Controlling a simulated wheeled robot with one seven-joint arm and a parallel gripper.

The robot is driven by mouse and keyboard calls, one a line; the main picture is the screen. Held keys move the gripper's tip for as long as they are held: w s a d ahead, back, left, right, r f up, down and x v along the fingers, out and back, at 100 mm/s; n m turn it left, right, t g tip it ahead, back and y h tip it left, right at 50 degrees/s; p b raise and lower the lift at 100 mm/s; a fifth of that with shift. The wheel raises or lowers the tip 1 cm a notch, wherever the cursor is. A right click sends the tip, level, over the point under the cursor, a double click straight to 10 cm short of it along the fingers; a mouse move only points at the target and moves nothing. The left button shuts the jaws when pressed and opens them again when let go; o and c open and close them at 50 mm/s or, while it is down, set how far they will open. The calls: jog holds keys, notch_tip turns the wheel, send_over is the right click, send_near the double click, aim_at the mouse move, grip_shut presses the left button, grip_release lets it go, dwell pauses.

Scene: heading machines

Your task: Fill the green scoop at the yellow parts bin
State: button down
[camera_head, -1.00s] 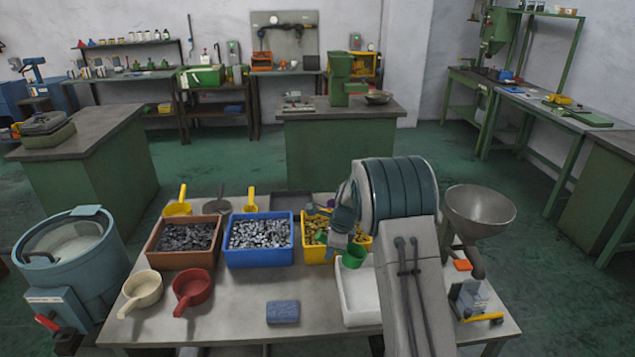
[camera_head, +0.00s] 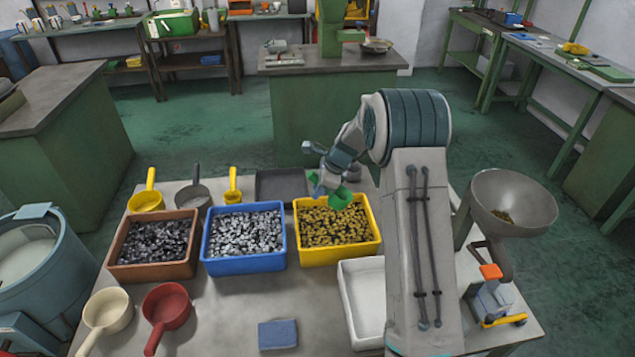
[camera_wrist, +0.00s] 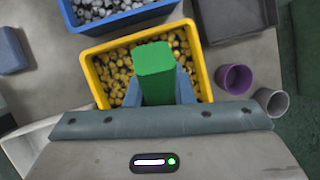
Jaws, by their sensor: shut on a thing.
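The yellow parts bin (camera_head: 336,255) stands on the table, full of brass-coloured parts. It also shows in the wrist view (camera_wrist: 203,78). The green scoop (camera_head: 340,198) is over the back part of this bin. In the wrist view the scoop (camera_wrist: 153,62) shows as a green block between the jaws, above the parts. My gripper (camera_head: 328,181) is shut on the scoop and reaches down at the bin's back edge. The inside of the scoop is hidden, so I cannot tell whether it holds parts.
A blue bin (camera_head: 243,264) and a brown bin (camera_head: 150,272) stand to the left. A white tray (camera_head: 350,318) is in front of the yellow bin. A funnel (camera_head: 510,200) is at the right. Purple (camera_wrist: 235,78) and grey (camera_wrist: 272,102) cups stand beside the bin in the wrist view.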

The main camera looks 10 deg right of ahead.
aim_at(330, 198)
jog(key=f+y+b, duration=0.1)
jog(key=y+b, duration=0.1)
jog(key=b, duration=0.2)
jog(key=f+y+b, duration=0.2)
jog(key=b, duration=0.2)
jog(key=d+f+y+b, duration=0.1)
jog(key=f+y+b, duration=0.1)
jog(key=b, duration=0.3)
jog(key=shift+s+d+f+m+t, duration=0.1)
jog(key=shift+s+m+t, duration=0.05)
jog(key=shift+m+t, duration=0.15)
jog(key=f+h+p, duration=0.1)
jog(key=f+h, duration=0.1)
jog(key=d+f+h+p, duration=0.1)
jog(key=f+h, duration=0.1)
jog(key=d+f+h+p, duration=0.1)
jog(key=f+h, duration=0.1)
jog(key=f, duration=0.1)
jog(key=shift+s+g, duration=0.15)
jog(key=shift+g, duration=0.25)
jog(key=r+p, duration=0.3)
jog(key=a+r+h+p, duration=0.1)
jog(key=r+p, duration=0.3)
jog(key=r+h+p, duration=0.1)
jog(key=r+p, duration=0.2)
jog(key=p, duration=0.1)
jog(key=shift+a+r+n, duration=0.2)
jog(key=shift+n, duration=0.2)
